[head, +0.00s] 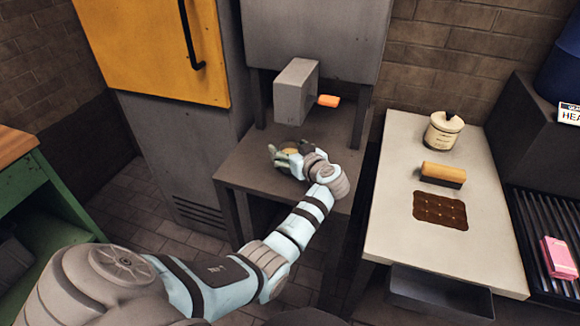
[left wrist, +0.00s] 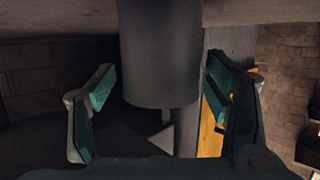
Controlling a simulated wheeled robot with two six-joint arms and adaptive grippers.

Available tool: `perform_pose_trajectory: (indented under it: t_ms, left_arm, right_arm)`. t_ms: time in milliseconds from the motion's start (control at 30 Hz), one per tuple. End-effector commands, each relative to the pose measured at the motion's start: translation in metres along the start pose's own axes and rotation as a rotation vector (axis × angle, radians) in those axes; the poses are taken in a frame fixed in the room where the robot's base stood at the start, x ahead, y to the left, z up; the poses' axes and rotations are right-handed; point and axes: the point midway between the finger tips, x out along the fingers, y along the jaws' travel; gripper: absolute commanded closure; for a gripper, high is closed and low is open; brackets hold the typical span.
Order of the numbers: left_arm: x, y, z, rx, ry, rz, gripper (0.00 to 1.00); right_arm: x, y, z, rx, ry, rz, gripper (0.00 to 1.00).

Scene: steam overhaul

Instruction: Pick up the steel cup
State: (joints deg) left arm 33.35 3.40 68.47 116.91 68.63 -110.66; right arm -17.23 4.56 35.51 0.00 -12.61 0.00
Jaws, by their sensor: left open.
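My left gripper (head: 287,154) is over the grey stand (head: 240,165), below a grey box with an orange handle (head: 328,101). In the left wrist view, a dark grey cylinder that looks like the steel cup (left wrist: 160,55) sits between the two spread fingers of my left gripper (left wrist: 158,88). Gaps show on both sides of it, so the fingers look apart from it. In the head view the cup is mostly hidden by the gripper; only a small tan patch shows between the fingers. My right gripper is out of view.
The grey box (head: 296,90) hangs close above the gripper. To the right, a pale table (head: 400,240) holds a lidded cream jar (head: 443,131), a wooden-backed brush (head: 443,174) and a brown mat (head: 440,210). A pink block (head: 559,257) lies on a dark grate. A yellow-doored cabinet (head: 150,45) stands left.

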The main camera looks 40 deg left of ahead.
Motion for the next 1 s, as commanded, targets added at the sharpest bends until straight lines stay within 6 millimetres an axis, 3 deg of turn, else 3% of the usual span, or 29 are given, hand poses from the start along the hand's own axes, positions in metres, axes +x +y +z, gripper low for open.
perform_pose_trajectory:
  t_ms: [100,533,800,1000]
  left_arm:
    - [-0.002,0.001,-0.002,0.000,0.000,0.002,0.29]
    - [-0.001,0.000,-0.003,-0.001,0.001,0.000,0.96]
    - [-0.002,0.000,-0.005,-0.001,0.000,0.000,0.96]
    - [-0.008,0.000,-0.026,-0.002,0.002,0.000,0.96]
  right_arm:
    - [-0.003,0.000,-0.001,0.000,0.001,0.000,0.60]
    - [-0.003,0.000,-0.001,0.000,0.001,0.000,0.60]
    - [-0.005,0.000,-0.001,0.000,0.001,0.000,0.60]
    - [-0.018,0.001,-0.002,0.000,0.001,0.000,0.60]
